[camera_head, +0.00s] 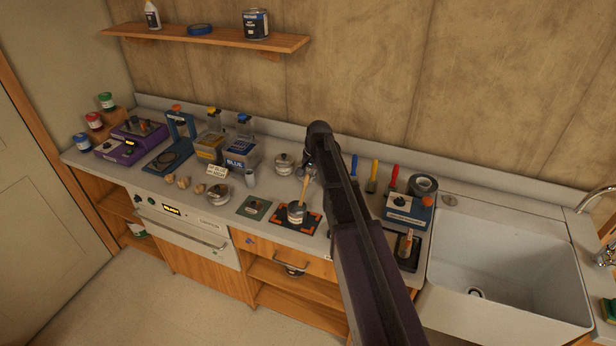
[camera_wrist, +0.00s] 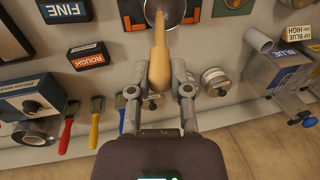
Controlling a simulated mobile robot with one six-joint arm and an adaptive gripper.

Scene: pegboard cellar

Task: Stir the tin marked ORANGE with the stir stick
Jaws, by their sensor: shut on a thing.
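The stir stick (camera_head: 305,190) is a pale wooden stick with a thicker handle; it also shows in the wrist view (camera_wrist: 159,50). My gripper (camera_wrist: 160,88) is shut on its handle. In the head view my gripper (camera_head: 309,165) is partly hidden by my arm. The stick points down at an open metal tin (camera_head: 296,213), and its lower end appears to be inside the mouth. The tin (camera_wrist: 166,8) is cut off at the top of the wrist view. It stands on a black mat (camera_head: 313,222) with orange corner marks. I cannot read its label.
A green mat (camera_head: 254,207) lies left of the tin. Round metal lidded tins (camera_head: 217,196) (camera_head: 284,164) stand nearby. A blue-labelled container (camera_head: 241,154) is behind.

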